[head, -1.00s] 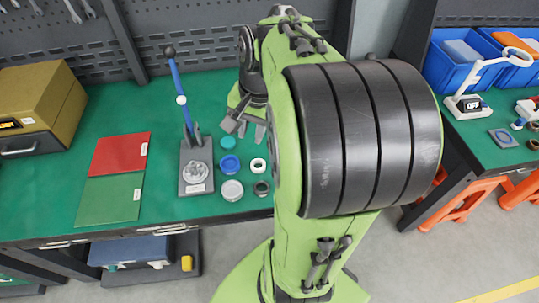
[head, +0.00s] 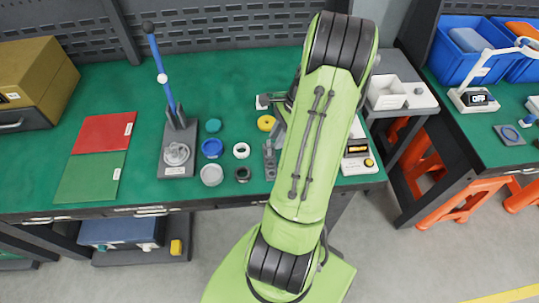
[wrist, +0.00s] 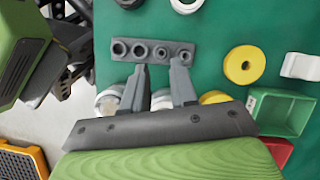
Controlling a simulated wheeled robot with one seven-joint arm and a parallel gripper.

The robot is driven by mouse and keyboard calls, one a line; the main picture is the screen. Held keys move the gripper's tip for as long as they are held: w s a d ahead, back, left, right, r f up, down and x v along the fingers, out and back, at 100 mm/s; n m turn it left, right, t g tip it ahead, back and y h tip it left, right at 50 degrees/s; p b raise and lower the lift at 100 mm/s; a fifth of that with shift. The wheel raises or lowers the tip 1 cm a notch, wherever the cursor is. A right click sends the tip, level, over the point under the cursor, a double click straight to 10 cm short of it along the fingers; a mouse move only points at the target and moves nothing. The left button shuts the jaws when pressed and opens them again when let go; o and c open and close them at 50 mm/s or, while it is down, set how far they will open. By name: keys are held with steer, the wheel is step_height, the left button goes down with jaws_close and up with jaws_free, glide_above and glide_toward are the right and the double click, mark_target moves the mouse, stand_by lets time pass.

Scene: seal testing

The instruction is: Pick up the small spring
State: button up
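I cannot make out a small spring in either view. In the wrist view my gripper (wrist: 161,68) is open, with a gap between its two grey fingers and nothing seen held. Its fingertips are over or beside the near edge of a grey block (wrist: 153,52) with several round holes; I cannot tell whether they touch. The holes look dark or ringed, and their contents are too small to tell. The block also shows in the head view (head: 270,161), just left of my arm.
In the wrist view a yellow ring (wrist: 244,64) and green bin (wrist: 282,112) lie right of the block. Round pale parts sit partly behind the fingers. In the head view, a blue-handled lever press (head: 176,152), rings and caps are left.

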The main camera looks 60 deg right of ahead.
mark_target(270, 150)
steer(key=b+x, duration=0.1)
steer(key=x, duration=0.4)
steer(key=shift+w+a+b, duration=0.1)
steer(key=shift+w+b, duration=0.1)
steer(key=shift+b, duration=0.1)
steer(key=shift+r, duration=0.1)
jaws_close()
